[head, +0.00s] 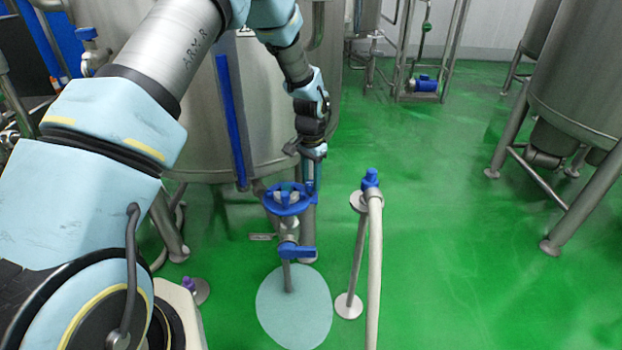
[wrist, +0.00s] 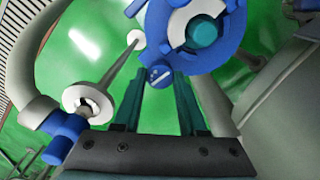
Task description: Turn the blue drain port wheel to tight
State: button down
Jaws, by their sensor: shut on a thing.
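The blue drain port wheel (head: 284,203) sits on top of an upright metal pipe in the middle of the head view. In the wrist view the wheel (wrist: 235,25) fills the upper right, with a teal and white centre. My gripper (head: 311,184) comes down from above onto the wheel's right edge. In the wrist view my gripper (wrist: 158,82) has its two dark teal fingers on either side of a small blue part of the rim. It is shut on the wheel. The exact finger contact is partly hidden.
A blue lever valve (head: 296,251) is on the pipe below the wheel. A hose post with a blue fitting (head: 370,180) stands close on the right. A steel tank (head: 270,110) is behind. Green floor (head: 455,220) is open to the right.

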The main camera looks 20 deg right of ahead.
aim_at(310, 182)
jog(key=shift+c, duration=2.3)
grip_release()
notch_tip(310, 182, up, 11)
jog(key=b, duration=0.1)
jog(key=shift+f, duration=0.1)
jog(key=a+r+n+p, duration=0.25)
jog(key=a+r, duration=0.25)
jog(key=a, duration=0.5)
jog(key=a+r+n+p, duration=0.25)
jog(key=a+r, duration=0.25)
jog(key=a, duration=0.5)
jog(key=s+a+r+n+p, duration=0.1)
jog(key=s+a+n, duration=0.3)
jog(key=a, duration=0.4)
jog(key=s+a+r+n+t+p, duration=0.1)
jog(key=s+a+r+n, duration=0.3)
jog(key=a, duration=0.5)
jog(key=shift+s+t, duration=0.3)
jog(key=shift+s, duration=0.8)
